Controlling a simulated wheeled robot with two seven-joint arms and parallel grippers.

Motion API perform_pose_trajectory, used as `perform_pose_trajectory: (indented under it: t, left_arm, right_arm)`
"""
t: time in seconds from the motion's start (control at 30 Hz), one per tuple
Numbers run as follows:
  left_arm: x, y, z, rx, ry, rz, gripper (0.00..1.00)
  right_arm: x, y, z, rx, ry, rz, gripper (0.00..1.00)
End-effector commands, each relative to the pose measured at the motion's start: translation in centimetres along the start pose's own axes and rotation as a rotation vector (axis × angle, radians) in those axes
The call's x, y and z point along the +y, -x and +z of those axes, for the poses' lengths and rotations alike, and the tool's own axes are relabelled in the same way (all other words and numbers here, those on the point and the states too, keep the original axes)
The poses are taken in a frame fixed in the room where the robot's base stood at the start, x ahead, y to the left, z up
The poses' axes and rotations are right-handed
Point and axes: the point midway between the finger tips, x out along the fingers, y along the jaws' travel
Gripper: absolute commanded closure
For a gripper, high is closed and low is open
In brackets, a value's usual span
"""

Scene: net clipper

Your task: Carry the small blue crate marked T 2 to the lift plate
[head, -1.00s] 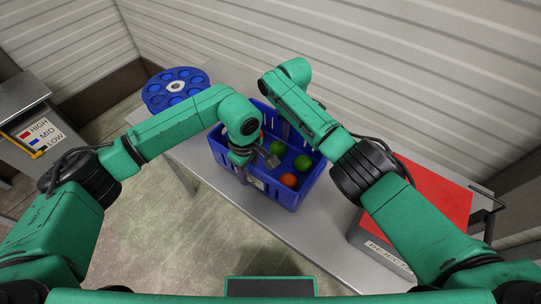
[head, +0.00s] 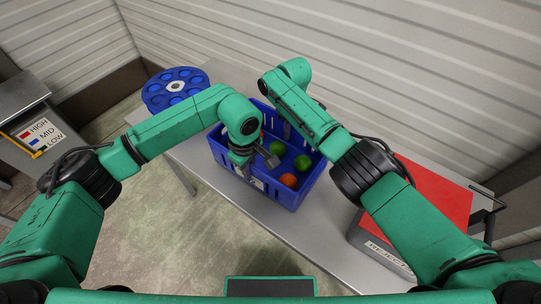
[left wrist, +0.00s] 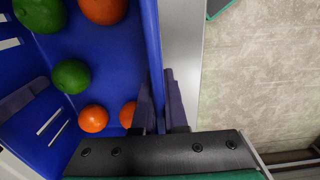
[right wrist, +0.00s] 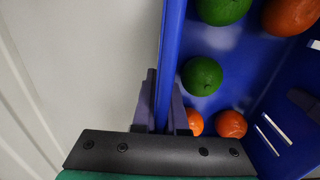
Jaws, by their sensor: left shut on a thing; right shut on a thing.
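The blue crate (head: 288,196) stands on the grey table, with green and orange round fruit inside; a white label with a 2 (head: 252,181) shows partly on its near side. My left gripper (head: 243,168) is shut on its near wall; the left wrist view shows the wall (left wrist: 151,45) between the fingers (left wrist: 160,105). My right gripper (right wrist: 163,105) is shut on the opposite wall (right wrist: 172,40) in the right wrist view; my arm mostly hides it in the head view. I cannot tell for sure which surface is the lift plate.
A blue round holder (head: 176,88) with holes stands at the table's far left. A red-topped grey box (head: 437,195) marked REJECT is right of the crate. A grey unit with a HIGH, MID, LOW sign (head: 40,133) stands at the left, across open floor (head: 165,235). A ribbed wall is behind.

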Motion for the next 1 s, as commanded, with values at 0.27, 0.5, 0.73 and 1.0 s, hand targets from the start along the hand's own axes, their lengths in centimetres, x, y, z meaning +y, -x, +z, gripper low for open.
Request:
perform_pose_trajectory:
  t: [0.27, 0.5, 0.73, 1.0]
  left_arm:
    - [0.0, 0.1, 0.0, 0.0, 0.0, 0.001, 1.0]
    - [0.0, 0.1, 0.0, 0.0, 0.0, 0.001, 1.0]
    - [0.0, 0.1, 0.0, 0.0, 0.0, 0.001, 1.0]
    - [0.1, 1.1, 0.0, 0.0, 0.0, 0.003, 1.0]
  right_arm:
    - [0.0, 0.1, 0.0, 0.0, 0.0, 0.001, 1.0]
    - [0.0, 0.1, 0.0, 0.0, 0.0, 0.001, 1.0]
    - [0.0, 0.1, 0.0, 0.0, 0.0, 0.001, 1.0]
    - [0.0, 1.1, -0.1, 0.001, 0.001, 0.002, 1.0]
